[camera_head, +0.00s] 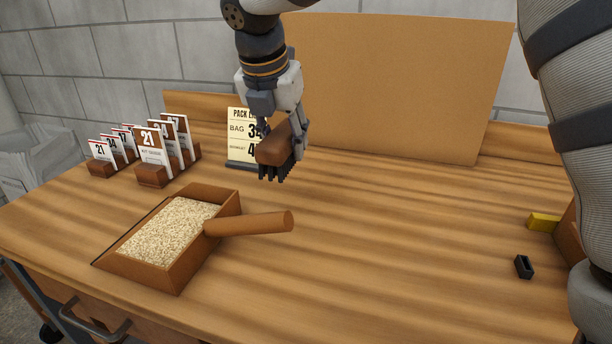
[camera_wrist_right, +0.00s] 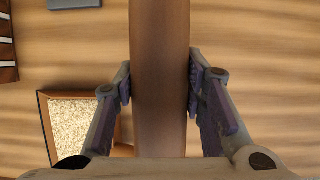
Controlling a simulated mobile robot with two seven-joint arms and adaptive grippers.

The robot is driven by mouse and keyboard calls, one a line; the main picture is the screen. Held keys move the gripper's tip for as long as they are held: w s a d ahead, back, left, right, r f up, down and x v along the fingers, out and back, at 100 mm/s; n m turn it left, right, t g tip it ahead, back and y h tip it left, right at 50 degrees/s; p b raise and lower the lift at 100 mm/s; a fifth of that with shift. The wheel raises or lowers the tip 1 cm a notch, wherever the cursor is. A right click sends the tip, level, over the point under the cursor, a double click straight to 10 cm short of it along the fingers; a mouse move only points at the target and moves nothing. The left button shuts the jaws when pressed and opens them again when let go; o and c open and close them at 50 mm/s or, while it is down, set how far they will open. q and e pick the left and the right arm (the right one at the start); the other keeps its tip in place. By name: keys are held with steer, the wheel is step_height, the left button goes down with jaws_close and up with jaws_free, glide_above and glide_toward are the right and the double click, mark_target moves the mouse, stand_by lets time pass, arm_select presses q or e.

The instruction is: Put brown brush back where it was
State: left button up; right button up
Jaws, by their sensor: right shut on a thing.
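The brown brush (camera_head: 276,150) is held in the air above the table, its dark bristles pointing down. My right gripper (camera_head: 284,128) is shut on the brush's brown body. In the right wrist view the brush (camera_wrist_right: 160,80) runs up the middle of the picture between the two fingers of the right gripper (camera_wrist_right: 160,88), which press on its sides. The brush hangs behind and above the handle of a brown dustpan (camera_head: 178,282) filled with pale grains. My left gripper is not in view.
A "PACK" sign (camera_head: 238,130) stands just behind the brush. Several number cards in wooden holders (camera_head: 151,176) stand at the back left. A tall brown board (camera_head: 400,85) stands at the back. A small black part (camera_head: 524,267) and a yellow block (camera_head: 543,222) lie at right. The table's middle right is clear.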

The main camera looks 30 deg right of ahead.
steer(key=w+d+f, duration=0.1)
steer(key=d+f, duration=0.1)
steer(key=w+d+f, duration=0.1)
steer(key=f, duration=0.1)
steer(key=w+d+f+b, duration=0.1)
steer(key=w+d+f, duration=0.1)
steer(key=shift+d+f, duration=0.35)
steer(key=shift+s+a+x, duration=0.1)
steer(key=shift+a+x, duration=0.05)
steer(key=shift+x, duration=0.65)
steer(key=shift+s+a+x, duration=0.1)
steer(key=shift+x, duration=0.75)
steer(key=shift+f, duration=0.2)
steer(key=o, duration=1.1)
steer(key=shift+f, duration=0.15)
steer(key=shift+o, duration=0.2)
steer(key=v, duration=1.2)
steer(key=shift+r+p, duration=0.25)
steer(key=shift+p, duration=0.15)
steer(key=shift+f, duration=0.1)
